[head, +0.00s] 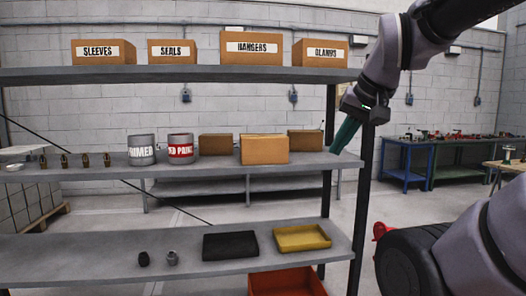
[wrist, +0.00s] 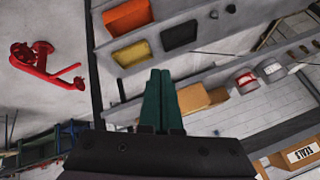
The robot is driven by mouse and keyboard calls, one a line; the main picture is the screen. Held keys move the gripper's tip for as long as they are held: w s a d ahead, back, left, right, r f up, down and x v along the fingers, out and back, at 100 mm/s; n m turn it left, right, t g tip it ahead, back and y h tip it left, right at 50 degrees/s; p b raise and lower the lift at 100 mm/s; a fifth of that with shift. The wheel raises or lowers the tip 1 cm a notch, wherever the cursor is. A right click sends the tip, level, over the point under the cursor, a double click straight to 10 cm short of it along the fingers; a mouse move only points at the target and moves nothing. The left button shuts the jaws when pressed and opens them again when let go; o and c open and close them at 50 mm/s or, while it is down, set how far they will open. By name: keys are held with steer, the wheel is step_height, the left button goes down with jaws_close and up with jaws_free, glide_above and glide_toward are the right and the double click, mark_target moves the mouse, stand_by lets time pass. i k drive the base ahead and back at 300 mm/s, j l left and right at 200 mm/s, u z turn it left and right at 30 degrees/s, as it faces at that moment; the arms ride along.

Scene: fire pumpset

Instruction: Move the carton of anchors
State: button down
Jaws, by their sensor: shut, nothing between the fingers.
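No carton in view reads "anchors". Three plain brown cartons stand on the middle shelf: a front one (head: 264,149), one behind left (head: 216,144) and one behind right (head: 305,141). No label can be read on them. The top shelf holds cartons marked SLEEVES (head: 104,52), SEALS (head: 172,51), HANGERS (head: 251,48) and GLANDS (head: 320,53). My gripper (head: 337,150), with green fingers, points down at the right end of the middle shelf, right of the plain cartons. In the wrist view its fingers (wrist: 160,74) are together and empty, with plain cartons (wrist: 194,98) beyond.
A PRIMER can (head: 141,149), a RED PAINT can (head: 180,147) and small brass fittings stand left on the middle shelf. The lower shelf holds a black tray (head: 230,246) and a yellow tray (head: 302,237). A shelf post (head: 365,190) stands close to my arm.

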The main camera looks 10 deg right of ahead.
mark_target(261, 149)
steer(key=i+j, duration=0.15)
steer(key=j, duration=0.15)
steer(key=i+j, duration=0.1)
steer(key=j, duration=0.2)
steer(key=i+j, duration=0.15)
steer(key=j, duration=0.15)
steer(key=i+j, duration=0.1)
steer(key=j, duration=0.25)
